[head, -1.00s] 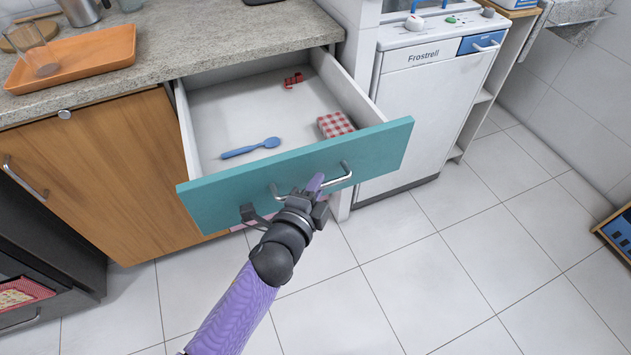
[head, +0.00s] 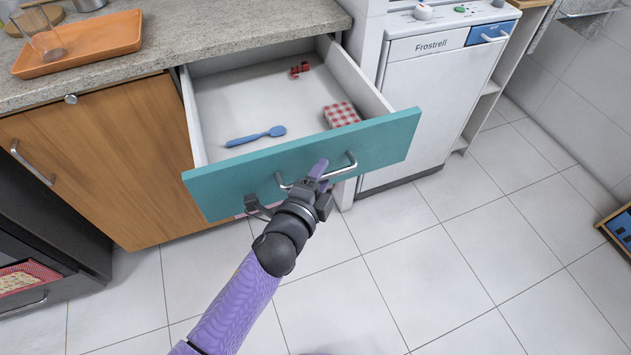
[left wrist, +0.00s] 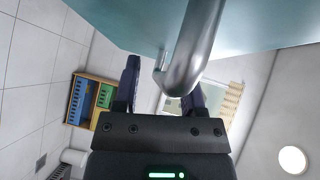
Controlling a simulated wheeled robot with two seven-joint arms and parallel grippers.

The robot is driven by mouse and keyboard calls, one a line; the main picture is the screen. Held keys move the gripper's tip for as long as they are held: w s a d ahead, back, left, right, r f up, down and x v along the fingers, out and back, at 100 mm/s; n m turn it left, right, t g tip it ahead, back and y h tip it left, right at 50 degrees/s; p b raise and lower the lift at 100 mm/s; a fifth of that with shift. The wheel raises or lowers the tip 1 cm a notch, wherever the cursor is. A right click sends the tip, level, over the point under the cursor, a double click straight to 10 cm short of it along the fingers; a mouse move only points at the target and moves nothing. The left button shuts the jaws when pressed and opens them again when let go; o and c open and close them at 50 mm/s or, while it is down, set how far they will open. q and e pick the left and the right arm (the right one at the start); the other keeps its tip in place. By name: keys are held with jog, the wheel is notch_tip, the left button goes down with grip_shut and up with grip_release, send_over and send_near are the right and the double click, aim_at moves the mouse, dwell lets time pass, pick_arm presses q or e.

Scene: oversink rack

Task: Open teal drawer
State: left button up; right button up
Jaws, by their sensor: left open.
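The teal drawer (head: 230,186) stands pulled out from under the counter, its inside in plain view. Its silver bar handle (head: 344,167) runs across the front, and it looms close in the left wrist view (left wrist: 196,55). My left gripper (head: 318,178) is open at the drawer front, by the handle. In the left wrist view its two dark fingers (left wrist: 163,92) are spread, with the handle's curved end in front of and between them. Whether they touch the handle I cannot tell. My right gripper is not in view.
A wooden cabinet door (head: 100,165) is on the left, a white dishwasher (head: 425,100) on the right. Tiled floor (head: 420,260) in front is clear.

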pick_arm(q)
jog(key=p+v, duration=0.3)
jog(key=v, duration=0.6)
jog(key=shift+s, duration=0.25)
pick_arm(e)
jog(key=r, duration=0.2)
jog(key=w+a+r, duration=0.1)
pick_arm(q)
jog(key=shift+a, duration=0.1)
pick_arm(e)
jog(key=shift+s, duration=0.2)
